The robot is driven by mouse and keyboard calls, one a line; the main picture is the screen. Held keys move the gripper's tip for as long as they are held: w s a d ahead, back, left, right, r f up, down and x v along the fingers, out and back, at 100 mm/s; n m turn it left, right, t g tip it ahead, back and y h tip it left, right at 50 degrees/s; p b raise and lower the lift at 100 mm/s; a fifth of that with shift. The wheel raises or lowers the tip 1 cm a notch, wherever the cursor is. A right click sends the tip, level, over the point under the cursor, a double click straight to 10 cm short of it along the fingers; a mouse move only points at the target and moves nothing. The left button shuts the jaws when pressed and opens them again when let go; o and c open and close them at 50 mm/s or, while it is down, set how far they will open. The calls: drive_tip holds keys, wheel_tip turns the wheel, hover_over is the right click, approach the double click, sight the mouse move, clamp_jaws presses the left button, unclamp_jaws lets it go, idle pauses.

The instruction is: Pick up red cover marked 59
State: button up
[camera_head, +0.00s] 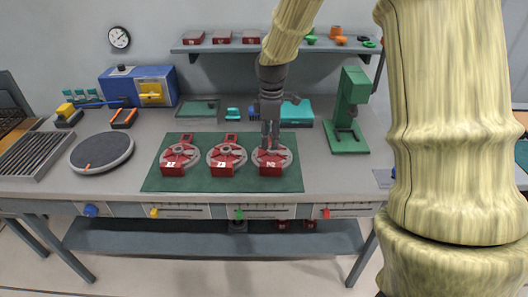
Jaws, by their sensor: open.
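Three red-and-grey round units sit in a row on a green mat (160,182). Each has a red block with a white mark at its front: the left red cover (172,169), the middle red cover (221,170) and the right red cover (269,169). The marks are too small to read, so I cannot tell which is 59. My gripper (270,144) points down over the right unit, with its fingers at or just above that unit's red centre. It is open. I cannot tell whether it touches the unit, and it hides part of it.
A green press (350,115) stands to the right of the mat. A round dark plate (102,151) and a blue box (140,88) are on the left. More red blocks (223,38) sit on the wall shelf (280,48). The bench front edge is clear.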

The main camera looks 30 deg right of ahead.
drive_tip(key=p, duration=0.1)
hover_over(271, 164)
drive_tip(key=w, duration=0.1)
wheel_tip(271, 164, down, 5)
drive_tip(key=shift+w+a+f, duration=0.1)
drive_tip(key=shift+w+a, duration=0.05)
drive_tip(key=shift+s+f+p, duration=0.35)
drive_tip(key=shift+s+f, duration=0.05)
drive_tip(key=shift+f, duration=0.1)
drive_tip(key=shift+s+f+p, duration=0.15)
drive_tip(key=shift+f+p, duration=0.2)
drive_tip(key=shift+f, duration=0.7)
drive_tip(key=shift+s+f+p, duration=0.1)
drive_tip(key=shift+f+p, duration=0.2)
drive_tip(key=shift+f, duration=0.75)
drive_tip(key=shift+c, duration=0.4)
clamp_jaws()
